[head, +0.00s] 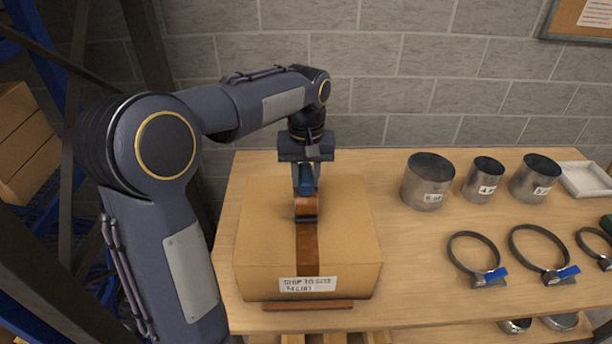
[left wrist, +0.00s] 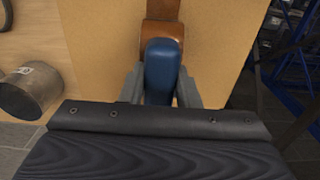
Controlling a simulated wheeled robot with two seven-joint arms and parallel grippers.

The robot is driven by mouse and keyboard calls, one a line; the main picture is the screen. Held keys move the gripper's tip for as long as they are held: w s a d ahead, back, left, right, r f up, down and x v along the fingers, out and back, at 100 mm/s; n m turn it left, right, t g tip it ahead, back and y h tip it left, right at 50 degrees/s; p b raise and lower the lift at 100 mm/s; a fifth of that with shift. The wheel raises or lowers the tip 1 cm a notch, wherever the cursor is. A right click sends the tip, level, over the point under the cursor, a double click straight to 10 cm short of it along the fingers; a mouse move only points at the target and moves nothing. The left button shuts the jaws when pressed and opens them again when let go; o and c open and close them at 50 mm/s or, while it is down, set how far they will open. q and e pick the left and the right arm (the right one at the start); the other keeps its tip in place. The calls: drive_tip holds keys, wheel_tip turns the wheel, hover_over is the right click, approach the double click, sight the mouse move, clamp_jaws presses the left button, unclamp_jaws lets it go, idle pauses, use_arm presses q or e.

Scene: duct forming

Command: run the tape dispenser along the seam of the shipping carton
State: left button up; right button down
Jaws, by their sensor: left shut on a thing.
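The shipping carton (head: 265,225) stands closed on the wooden table, with a white label (head: 308,284) on its front edge. A strip of brown tape (head: 307,250) lies along the seam in the top, from the front edge back to the tape dispenser. The tape dispenser (head: 306,207) has a brown roll and a blue handle, and sits on the carton top. My left gripper (head: 306,168) points down above the carton and is shut on the handle; the left wrist view shows the blue handle (left wrist: 161,70) between the grey fingers. My right gripper is in neither view.
Several metal duct sleeves (head: 428,182) stand right of the carton. Clamp rings (head: 474,258) with blue tabs lie in front of them. A white tray (head: 586,179) is at the far right. A brown strip (head: 308,306) lies before the carton. A brick wall stands behind.

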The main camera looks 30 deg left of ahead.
use_arm(q)
drive_tip(key=shift+w+a+r+p, duration=0.1)
drive_tip(key=shift+w+a+p, duration=0.1)
drive_tip(key=shift+w+p, duration=0.15)
drive_tip(key=w+a, duration=0.1)
drive_tip(key=w+a+p, duration=0.1)
drive_tip(key=w, duration=0.1)
drive_tip(key=w+a+p, duration=0.1)
drive_tip(key=shift+w+f, duration=0.2)
drive_tip(key=shift+w, duration=0.2)
idle(0.4)
drive_tip(key=shift+w+a+r, duration=0.1)
drive_tip(key=shift+w+a, duration=0.35)
drive_tip(key=shift+w, duration=0.3)
drive_tip(key=shift+w+a, duration=0.4)
drive_tip(key=shift+w, duration=0.35)
drive_tip(key=shift+w+a, duration=0.3)
drive_tip(key=shift+w, duration=0.2)
drive_tip(key=shift+w+a, duration=0.3)
drive_tip(key=shift+w, duration=0.2)
